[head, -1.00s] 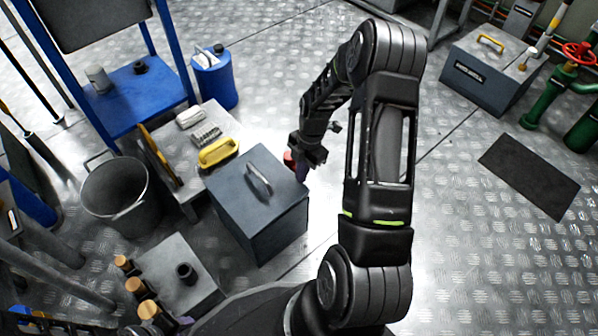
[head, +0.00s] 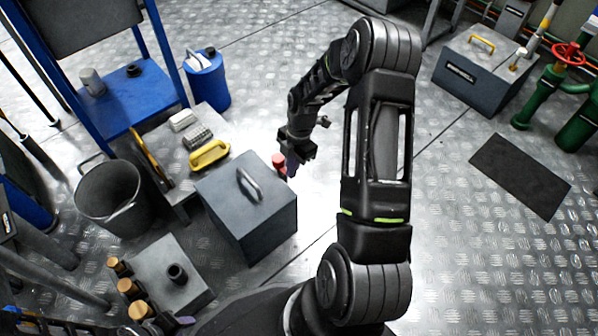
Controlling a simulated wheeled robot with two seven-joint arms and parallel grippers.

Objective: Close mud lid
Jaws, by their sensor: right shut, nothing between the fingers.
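A dark grey box (head: 265,222) stands in the middle of the head view. Its flat lid (head: 227,190) carries a metal handle (head: 249,184) and lies level on the box, looking shut. No writing on it shows that it is the mud lid. A small red thing (head: 279,160) shows beside the fingers. Of my left gripper only a purple tip (head: 185,320) seems to show at the bottom edge.
A low table (head: 212,117) with a yellow-handled tool (head: 209,155) stands left of the box. A bucket (head: 115,205) and a smaller grey box (head: 165,265) are further left. Another grey case (head: 480,75) stands at upper right. Floor right of my right arm is mostly clear.

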